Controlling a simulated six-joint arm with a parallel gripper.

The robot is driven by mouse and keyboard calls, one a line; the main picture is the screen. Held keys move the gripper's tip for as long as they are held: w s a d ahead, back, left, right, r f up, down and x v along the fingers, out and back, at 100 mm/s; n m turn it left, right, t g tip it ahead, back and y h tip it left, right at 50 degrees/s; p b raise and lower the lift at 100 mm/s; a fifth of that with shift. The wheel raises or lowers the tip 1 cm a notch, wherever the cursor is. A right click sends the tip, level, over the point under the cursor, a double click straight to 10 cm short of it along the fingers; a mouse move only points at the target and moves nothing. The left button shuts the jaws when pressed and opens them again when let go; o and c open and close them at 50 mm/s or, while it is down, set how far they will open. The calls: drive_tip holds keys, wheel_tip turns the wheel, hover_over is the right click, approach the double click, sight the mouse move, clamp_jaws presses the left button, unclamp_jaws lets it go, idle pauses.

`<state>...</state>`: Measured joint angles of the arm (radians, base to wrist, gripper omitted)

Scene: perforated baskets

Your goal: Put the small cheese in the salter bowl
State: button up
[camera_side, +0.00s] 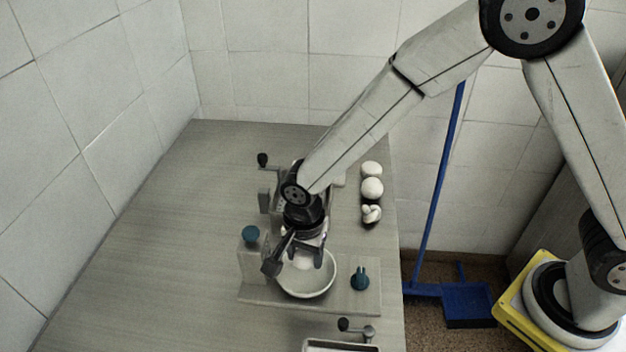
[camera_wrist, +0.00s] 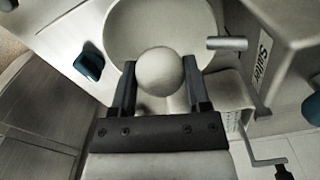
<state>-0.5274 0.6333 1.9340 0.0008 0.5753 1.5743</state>
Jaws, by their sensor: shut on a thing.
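The small cheese is a round white ball (camera_wrist: 160,70) in the wrist view. My gripper (camera_wrist: 160,82) is shut on it, with one dark finger on each side. The salter bowl (camera_wrist: 122,32) is a wide pale bowl behind the cheese in the wrist view. In the side view the bowl (camera_side: 318,292) sits on the salter's base, and my gripper (camera_side: 303,258) is over its back part, pointing down. The cheese appears held above the bowl; its exact height is hard to tell. In the side view my gripper largely hides it.
The salter body (camera_side: 252,262) with a blue-green knob (camera_side: 250,234) stands left of the bowl. Another blue-green knob (camera_side: 360,279) is on the right. Several white cheeses (camera_side: 372,188) lie along the table's right edge. Cranked devices stand behind and in front. The table's left side is clear.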

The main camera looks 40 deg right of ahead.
drive_tip(key=shift+f, duration=1.25)
drive_tip(key=shift+f, duration=0.6)
idle(0.7)
drive_tip(key=o, duration=1.3)
drive_tip(key=shift+r, duration=0.1)
drive_tip(key=shift+w+a+r, duration=0.15)
drive_tip(key=shift+r, duration=3.75)
drive_tip(key=shift+d, duration=0.2)
